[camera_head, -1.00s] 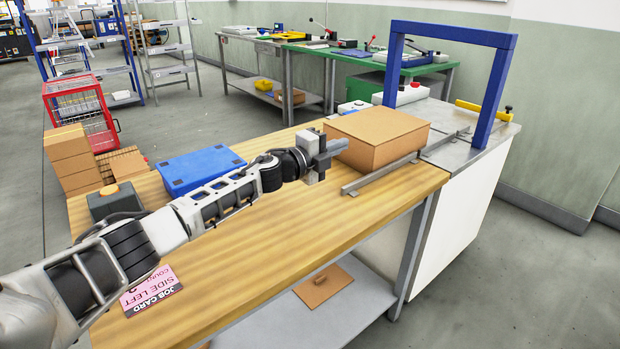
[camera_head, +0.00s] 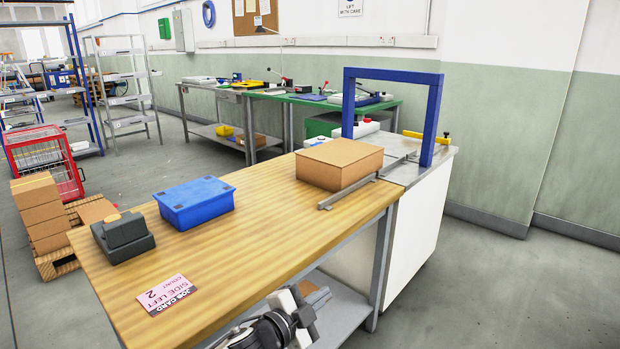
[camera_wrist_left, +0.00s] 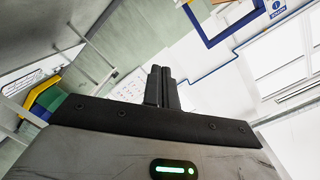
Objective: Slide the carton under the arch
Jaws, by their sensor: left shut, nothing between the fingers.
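The brown carton (camera_head: 336,172) sits closed and upright at the far end of the wooden bench, in front of the blue arch (camera_head: 394,77). It is not under the arch. The arch stands on a grey metal top beyond the bench. My left gripper (camera_head: 300,304) is low at the bottom of the head view, in front of the bench's near edge and well away from the carton. Its fingers (camera_wrist_left: 161,74) are together and empty in the left wrist view. My right gripper is not in view.
A metal guide rail (camera_head: 347,191) runs along the carton's near side toward the arch. The bench middle is clear.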

